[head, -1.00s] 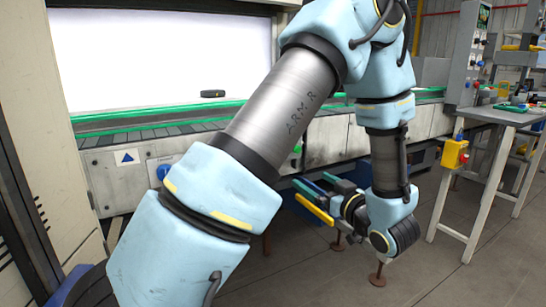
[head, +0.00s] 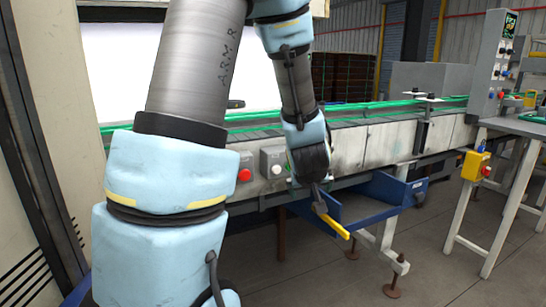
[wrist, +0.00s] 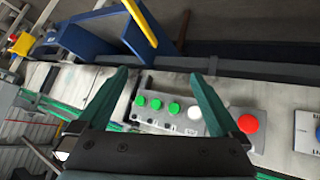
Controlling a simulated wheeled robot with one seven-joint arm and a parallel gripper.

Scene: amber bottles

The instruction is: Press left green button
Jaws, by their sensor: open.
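In the wrist view a pale control panel carries a row of green buttons, with one at the left end (wrist: 140,101), one in the middle (wrist: 156,104) and one at the right end (wrist: 173,108). A white button (wrist: 194,112) sits beside the right one. My gripper (wrist: 160,75) is open and empty, its two teal fingers spread either side of the green row in the picture. I see no contact with any button. In the head view my wrist hangs before the conveyor's side and mostly hides the green buttons and the fingers.
A red button (wrist: 248,123) on a grey box is right of the row. A blue bracket (head: 375,190) with a yellow bar (head: 333,226) juts out below the conveyor, close to my gripper. A yellow box (head: 476,165) is on the table leg at right. Open floor lies in front.

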